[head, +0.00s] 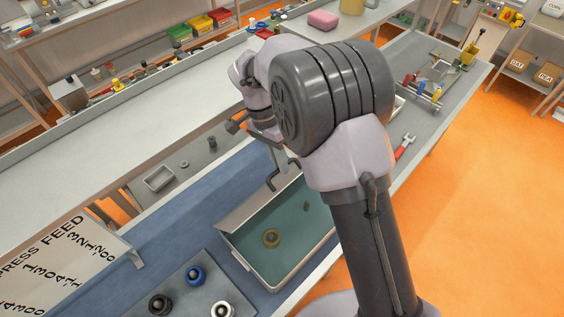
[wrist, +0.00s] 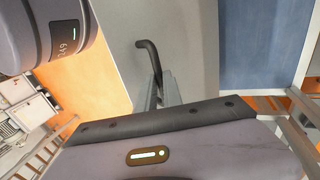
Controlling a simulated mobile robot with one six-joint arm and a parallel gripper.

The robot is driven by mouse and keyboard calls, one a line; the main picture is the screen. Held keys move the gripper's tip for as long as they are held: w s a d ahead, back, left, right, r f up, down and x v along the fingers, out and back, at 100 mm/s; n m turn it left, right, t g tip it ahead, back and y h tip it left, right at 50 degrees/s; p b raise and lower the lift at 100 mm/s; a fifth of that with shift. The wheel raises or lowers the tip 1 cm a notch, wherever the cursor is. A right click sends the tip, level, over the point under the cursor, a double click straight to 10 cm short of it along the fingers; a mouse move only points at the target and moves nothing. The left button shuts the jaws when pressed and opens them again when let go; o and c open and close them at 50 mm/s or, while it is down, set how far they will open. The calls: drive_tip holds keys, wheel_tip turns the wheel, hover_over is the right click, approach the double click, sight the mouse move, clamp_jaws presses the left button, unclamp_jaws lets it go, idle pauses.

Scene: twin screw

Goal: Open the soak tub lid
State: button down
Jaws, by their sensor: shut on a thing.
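The soak tub (head: 291,277) stands on the blue bench top with its inside in view. It holds teal liquid with a brassy ring-shaped part and a small dark part in it. The grey lid (head: 247,207) is tilted up along the tub's far long side. Its dark bent handle (head: 272,181) sticks out near the lid's upper right part. My gripper (head: 278,160) is at the handle, partly hidden by my arm. In the wrist view, my gripper (wrist: 160,92) is shut on the dark handle (wrist: 150,52), against the pale grey lid face (wrist: 190,45).
A grey plate (head: 185,308) with several round parts lies left of the tub. A printed sign board (head: 60,265) stands further left. A long pale shelf (head: 130,125) runs behind. A red-handled tool (head: 404,146) and a small rack lie on the right-hand bench.

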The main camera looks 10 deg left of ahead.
drive_tip(key=shift+f, duration=0.1)
drive_tip(key=c, duration=1.5)
unclamp_jaws()
drive_tip(key=shift+w+a, duration=0.1)
drive_tip(key=shift+a, duration=0.05)
drive_tip(key=shift+w+a+f, duration=0.1)
drive_tip(key=p+v, duration=0.4)
drive_tip(key=v, duration=1.3)
drive_tip(key=shift+r, duration=0.3)
